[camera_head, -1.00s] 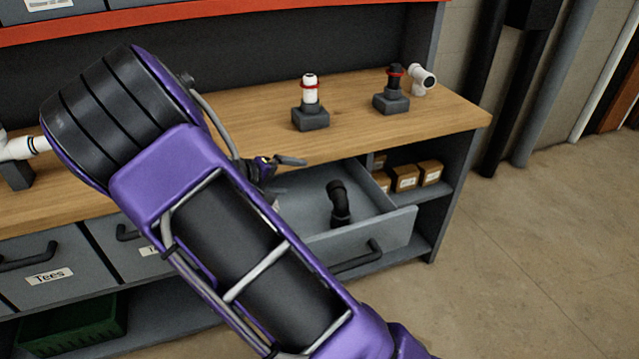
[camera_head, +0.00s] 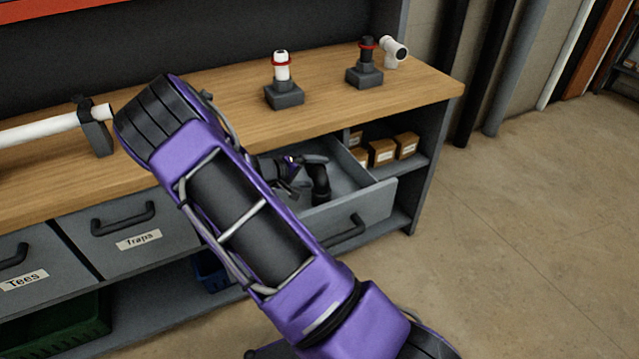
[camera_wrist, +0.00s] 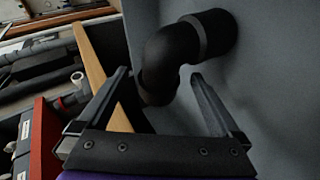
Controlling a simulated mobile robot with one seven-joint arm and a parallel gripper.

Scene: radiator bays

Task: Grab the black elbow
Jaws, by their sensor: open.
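The black elbow (camera_head: 319,182) stands in the open grey drawer (camera_head: 372,205), toward its middle. In the wrist view the black elbow (camera_wrist: 175,52) shows large, with its lower end between the finger tips and its wide collar beyond the right finger. My gripper (camera_head: 296,178) is inside the drawer area just left of the elbow. In the wrist view my gripper (camera_wrist: 160,82) has its two fingers apart, one on either side of the elbow's near end. I cannot tell whether a finger touches it. Part of my gripper is hidden behind my arm in the head view.
The wooden bench top (camera_head: 420,90) lies above the drawer. On it stand a white fitting (camera_head: 281,66) and a black fitting (camera_head: 367,52) in grey blocks, and a white elbow (camera_head: 395,52). Small boxes (camera_head: 383,152) sit on a shelf right of the drawer. A closed Traps drawer (camera_head: 125,228) is left.

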